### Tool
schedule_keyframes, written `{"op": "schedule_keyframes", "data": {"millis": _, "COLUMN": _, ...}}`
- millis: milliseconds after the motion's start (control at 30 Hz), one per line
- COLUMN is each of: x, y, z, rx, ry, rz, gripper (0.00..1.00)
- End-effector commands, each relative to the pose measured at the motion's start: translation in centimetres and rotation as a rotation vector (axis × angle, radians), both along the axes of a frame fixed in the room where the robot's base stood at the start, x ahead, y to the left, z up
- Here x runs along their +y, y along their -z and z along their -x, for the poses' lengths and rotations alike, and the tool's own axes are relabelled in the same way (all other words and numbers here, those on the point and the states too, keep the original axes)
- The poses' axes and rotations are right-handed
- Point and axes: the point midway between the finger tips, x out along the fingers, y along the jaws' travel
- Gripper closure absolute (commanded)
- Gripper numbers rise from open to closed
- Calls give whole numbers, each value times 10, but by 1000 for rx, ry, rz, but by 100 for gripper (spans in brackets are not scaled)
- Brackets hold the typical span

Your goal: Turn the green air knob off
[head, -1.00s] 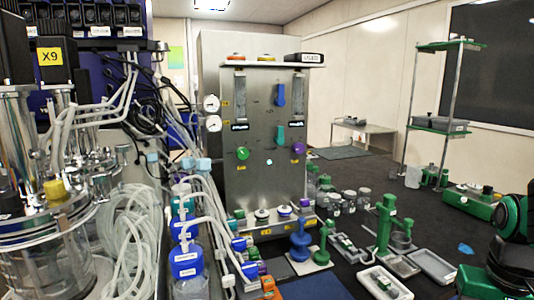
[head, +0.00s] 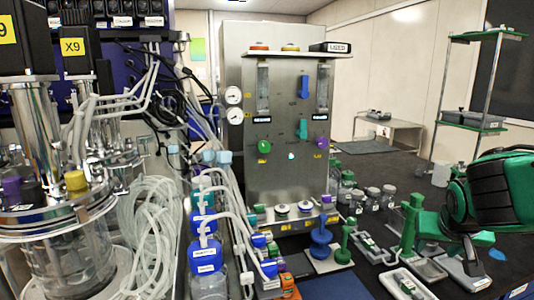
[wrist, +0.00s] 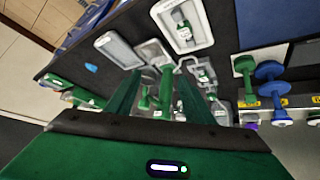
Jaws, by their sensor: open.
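The green air knob (head: 264,146) is a round knob on the lower left of the steel panel (head: 270,180) in the head view. A teal lever (head: 303,128) and a purple knob (head: 321,143) are to its right, with a blue lever (head: 304,87) above. My gripper is well to the right of the panel and apart from the knob. In the wrist view its two green fingers (wrist: 160,85) are spread with nothing held between them. They point over the bench toward trays and small tools. The green knob is not in the wrist view.
Glass vessels and looped tubing (head: 152,235) crowd the left. Blue-capped bottles (head: 205,257) stand before the panel. A blue stand (head: 320,238), a tall green stand (head: 411,220) and a grey tray (head: 463,270) are on the dark bench between panel and arm.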

Motion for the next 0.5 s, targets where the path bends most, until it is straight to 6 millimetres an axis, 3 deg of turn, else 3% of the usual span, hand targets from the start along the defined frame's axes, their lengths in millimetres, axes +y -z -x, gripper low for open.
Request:
{"op": "schedule_keyframes", "data": {"millis": 33, "x": 26, "y": -10, "z": -29, "rx": -78, "ry": -59, "rz": 25, "gripper": 52}}
{"op": "schedule_keyframes", "data": {"millis": 100, "x": 63, "y": -31, "z": -66, "rx": -206, "ry": -127, "rz": 50, "gripper": 52}}
{"op": "schedule_keyframes", "data": {"millis": 167, "x": 99, "y": -49, "z": -92, "rx": -316, "ry": -191, "rz": 62, "gripper": 52}}
{"op": "schedule_keyframes", "data": {"millis": 233, "x": 148, "y": -72, "z": -116, "rx": -445, "ry": -273, "rz": 62, "gripper": 52}}
{"op": "schedule_keyframes", "data": {"millis": 367, "x": 241, "y": -113, "z": -137, "rx": -660, "ry": -420, "rz": 32, "gripper": 52}}
{"op": "schedule_keyframes", "data": {"millis": 500, "x": 318, "y": -145, "z": -134, "rx": -826, "ry": -544, "rz": -19, "gripper": 52}}
